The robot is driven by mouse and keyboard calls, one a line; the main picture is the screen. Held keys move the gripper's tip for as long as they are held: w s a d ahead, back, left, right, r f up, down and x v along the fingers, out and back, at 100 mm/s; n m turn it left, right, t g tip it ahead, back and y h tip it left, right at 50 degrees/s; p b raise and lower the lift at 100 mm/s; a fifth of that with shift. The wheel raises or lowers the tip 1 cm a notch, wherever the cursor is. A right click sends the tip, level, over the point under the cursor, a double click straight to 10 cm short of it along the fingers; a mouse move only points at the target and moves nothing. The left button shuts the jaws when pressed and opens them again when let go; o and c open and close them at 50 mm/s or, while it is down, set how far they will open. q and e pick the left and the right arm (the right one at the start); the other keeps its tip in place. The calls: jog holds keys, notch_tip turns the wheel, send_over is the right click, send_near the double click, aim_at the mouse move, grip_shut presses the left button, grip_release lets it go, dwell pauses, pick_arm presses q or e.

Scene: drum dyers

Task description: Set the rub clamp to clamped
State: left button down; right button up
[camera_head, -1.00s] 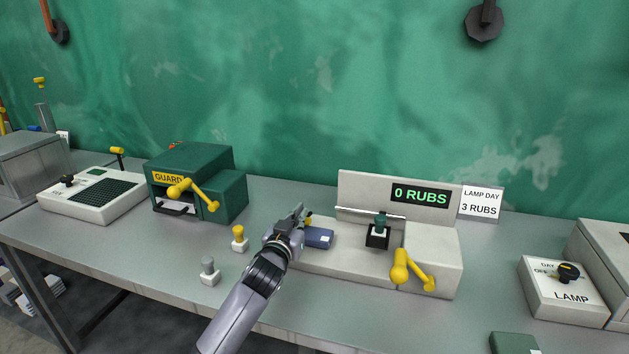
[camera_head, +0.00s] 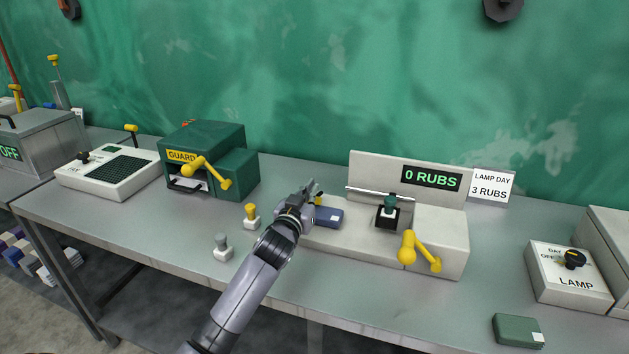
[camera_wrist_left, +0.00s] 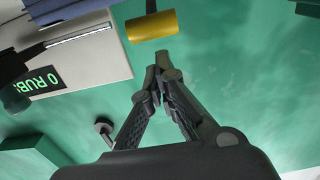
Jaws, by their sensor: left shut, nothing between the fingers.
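The rub tester (camera_head: 350,243) is a pale machine on the bench with a "0 RUBS" display. A dark blue block (camera_head: 328,217) lies at its left end. A small yellow part, which looks like the clamp handle (camera_head: 318,201), shows beside the block, partly hidden by my gripper. In the left wrist view a yellow cylinder (camera_wrist_left: 152,25) is just beyond the fingertips, with a gap showing. My left gripper (camera_head: 314,187) is shut and empty near this yellow part; its closed tips also show in the left wrist view (camera_wrist_left: 165,65). My right gripper is not in view.
A yellow crank (camera_head: 408,248) is on the tester's front right. A yellow-topped peg (camera_head: 251,216) and a grey peg (camera_head: 222,246) stand left of my arm. The green guard box (camera_head: 203,155) is farther left, the lamp box (camera_head: 565,272) at right.

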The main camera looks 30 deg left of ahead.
pick_arm(q)
notch_tip(320, 180, up, 3)
jog(key=shift+w+f+p, duration=0.1)
jog(key=shift+w+p, duration=0.05)
jog(key=shift+p, duration=0.5)
jog(key=f+b+v, duration=0.2)
jog(key=v, duration=0.8)
jog(key=shift+f+b, duration=0.25)
jog(key=shift+b, duration=0.05)
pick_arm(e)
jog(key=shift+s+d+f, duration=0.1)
pick_arm(q)
jog(key=shift+d, duration=0.1)
